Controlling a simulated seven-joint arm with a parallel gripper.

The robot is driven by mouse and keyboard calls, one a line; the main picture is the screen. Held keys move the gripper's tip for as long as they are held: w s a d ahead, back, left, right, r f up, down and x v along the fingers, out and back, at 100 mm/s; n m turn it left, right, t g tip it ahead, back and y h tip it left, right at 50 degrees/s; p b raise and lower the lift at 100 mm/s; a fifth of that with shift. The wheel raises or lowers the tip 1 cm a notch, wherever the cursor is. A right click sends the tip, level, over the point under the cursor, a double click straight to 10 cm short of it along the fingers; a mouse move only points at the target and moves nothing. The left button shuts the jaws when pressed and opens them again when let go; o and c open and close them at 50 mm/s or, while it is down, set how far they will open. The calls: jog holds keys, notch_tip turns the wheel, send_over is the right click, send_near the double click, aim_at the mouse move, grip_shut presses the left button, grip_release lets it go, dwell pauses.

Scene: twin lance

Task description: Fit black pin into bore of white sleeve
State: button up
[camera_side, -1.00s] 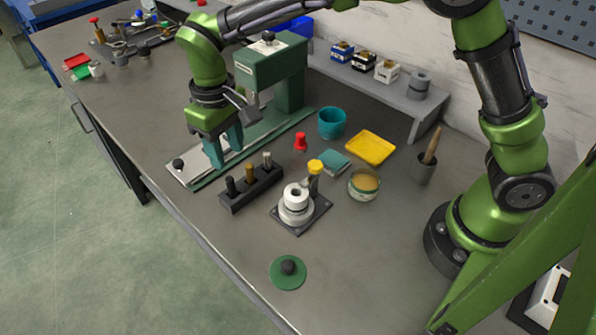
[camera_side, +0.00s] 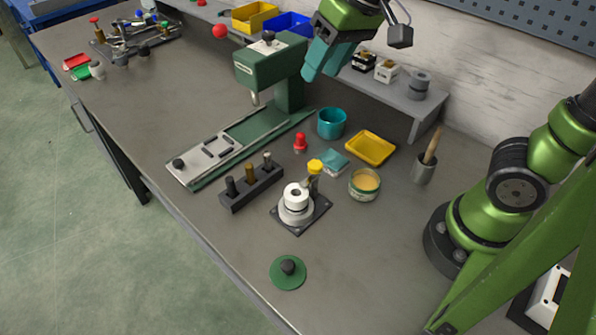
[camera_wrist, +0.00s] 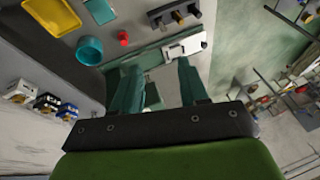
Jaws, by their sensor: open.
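The black pin (camera_side: 231,186) stands upright in the front-left place of a dark rack (camera_side: 236,202), beside a brass pin (camera_side: 250,173) and a grey pin (camera_side: 267,161). The white sleeve (camera_side: 296,195) stands upright on a round mount with a dark square base, right of the rack, its dark bore facing up. My gripper (camera_side: 312,76) is raised high behind the rack and sleeve, beside the green press. In the wrist view its two teal fingers (camera_wrist: 158,82) are apart with nothing between them. The rack (camera_wrist: 180,22) shows at the top there; the sleeve is out of that view.
The green press (camera_side: 270,62) and its long base (camera_side: 215,150) stand behind the rack. A teal cup (camera_side: 332,123), red piece (camera_side: 300,143), yellow tray (camera_side: 371,147), open tin (camera_side: 364,184) and yellow-capped bottle (camera_side: 315,168) surround the sleeve. A green disc (camera_side: 280,281) lies on clear table in front.

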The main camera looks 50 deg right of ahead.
jog(key=s+d+f+m+t, duration=0.2)
jog(key=s+d, duration=0.3)
jog(key=s, duration=0.2)
jog(key=shift+s+f+m+t, duration=0.15)
jog(key=shift+f+m+t, duration=0.15)
jog(key=shift+t, duration=0.1)
jog(key=shift+o, duration=0.5)
jog(key=shift+s+d+f, duration=0.25)
jog(key=shift+s+d, duration=0.05)
